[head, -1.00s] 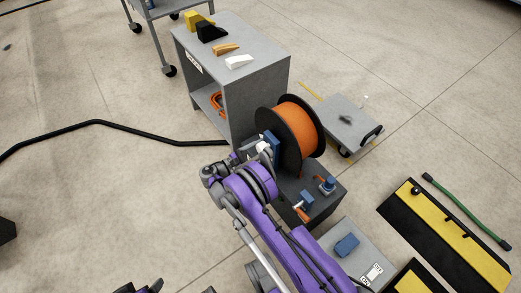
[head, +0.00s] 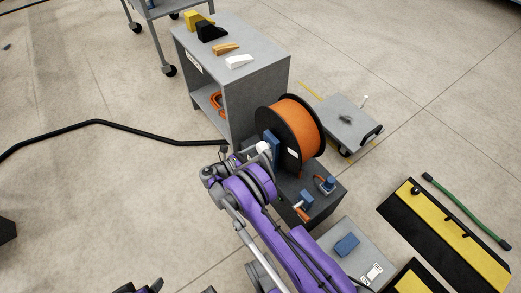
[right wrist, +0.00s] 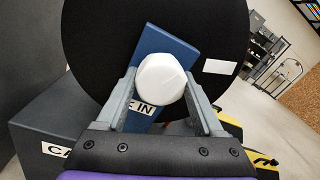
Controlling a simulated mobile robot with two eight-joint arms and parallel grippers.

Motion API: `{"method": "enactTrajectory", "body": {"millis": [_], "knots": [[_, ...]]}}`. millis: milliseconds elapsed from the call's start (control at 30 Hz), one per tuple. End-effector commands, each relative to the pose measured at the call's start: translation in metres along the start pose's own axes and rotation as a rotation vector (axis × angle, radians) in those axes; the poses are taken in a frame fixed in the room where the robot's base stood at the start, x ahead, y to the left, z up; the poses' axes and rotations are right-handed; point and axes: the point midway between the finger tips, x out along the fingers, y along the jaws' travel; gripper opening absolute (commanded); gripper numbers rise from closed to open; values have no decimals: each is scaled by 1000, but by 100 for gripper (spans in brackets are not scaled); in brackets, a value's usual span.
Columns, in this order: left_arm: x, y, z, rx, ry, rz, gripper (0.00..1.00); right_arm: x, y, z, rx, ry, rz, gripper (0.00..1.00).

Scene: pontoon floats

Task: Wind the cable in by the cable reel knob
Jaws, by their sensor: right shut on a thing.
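The cable reel has black flanges and wound orange cable (head: 296,122); it stands on a dark grey box (head: 322,204). Its white knob (head: 263,147) is in front of the near flange, by a blue plate (head: 272,146). In the right wrist view, my right gripper (right wrist: 163,82) is shut on the white knob (right wrist: 163,72), with one finger on each side. Behind the knob are the blue plate (right wrist: 168,48), partly hidden, with lettering ending in "IN", and the black flange (right wrist: 105,40). At the bottom of the head view, dark parts may be my left gripper (head: 145,287); its jaws cannot be made out.
A grey shelf cart (head: 258,90) with wedges on top stands behind the reel. A low grey dolly (head: 345,118) is behind right. A black cable (head: 100,122) runs over the floor at left. Yellow-black ramps (head: 445,235) and a green hose (head: 465,210) lie at right.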

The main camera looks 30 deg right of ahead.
Motion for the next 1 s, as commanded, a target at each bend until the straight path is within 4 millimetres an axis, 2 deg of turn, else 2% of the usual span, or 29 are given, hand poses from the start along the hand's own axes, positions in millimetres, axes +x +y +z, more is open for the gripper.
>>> {"method": "enactTrajectory", "body": {"millis": [200,500,1000], "knots": [[0,0,0,0,0,0,80,0,0,0,-180,-9,-3,13],[0,0,0,0,0,0,80,0,-1,0,-348,-19,-6,13],[0,0,0,0,0,0,80,0,-1,0,-418,-23,-7,13]]}}
